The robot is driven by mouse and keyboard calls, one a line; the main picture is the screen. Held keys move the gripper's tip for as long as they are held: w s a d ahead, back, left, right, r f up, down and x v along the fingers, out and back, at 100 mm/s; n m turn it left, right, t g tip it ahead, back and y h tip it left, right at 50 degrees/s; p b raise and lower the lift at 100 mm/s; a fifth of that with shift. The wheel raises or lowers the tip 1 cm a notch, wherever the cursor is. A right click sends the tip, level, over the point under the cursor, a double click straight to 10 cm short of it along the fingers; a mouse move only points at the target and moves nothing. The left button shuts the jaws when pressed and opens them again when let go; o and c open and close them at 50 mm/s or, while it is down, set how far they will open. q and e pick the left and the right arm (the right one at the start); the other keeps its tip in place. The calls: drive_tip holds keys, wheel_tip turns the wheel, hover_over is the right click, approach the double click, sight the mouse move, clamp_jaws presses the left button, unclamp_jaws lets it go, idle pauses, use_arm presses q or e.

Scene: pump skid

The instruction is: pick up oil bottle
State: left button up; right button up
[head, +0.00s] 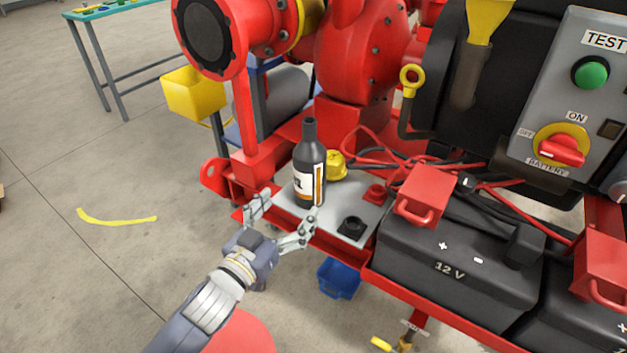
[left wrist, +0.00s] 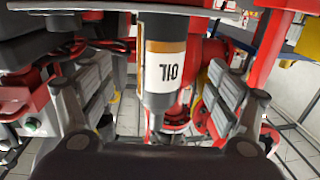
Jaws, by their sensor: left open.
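The oil bottle (head: 309,160) is dark with a white and orange label. It stands upright on the grey plate (head: 374,222) of the red skid. My left gripper (head: 287,208) is open at the near side of the bottle, low down. My right gripper is not in view.
A yellow part (head: 337,165) sits close behind the bottle, and a black part (head: 352,225) and a red part (head: 375,193) lie to its right. Red pump housing rises behind. A black battery (head: 455,255) with cables stands right. A blue bin (head: 339,279) is below the plate.

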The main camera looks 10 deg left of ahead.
sight(302, 188)
use_arm(q)
drive_tip(key=x, duration=0.9)
drive_tip(key=shift+w+a+r+b, duration=0.1)
drive_tip(key=shift+w+r+b, duration=0.05)
drive_tip(key=shift+r+b, duration=0.2)
drive_tip(key=shift+w+f, duration=0.1)
drive_tip(key=shift+w, duration=0.35)
drive_tip(key=c, duration=1.3)
drive_tip(key=shift+c, duration=0.3)
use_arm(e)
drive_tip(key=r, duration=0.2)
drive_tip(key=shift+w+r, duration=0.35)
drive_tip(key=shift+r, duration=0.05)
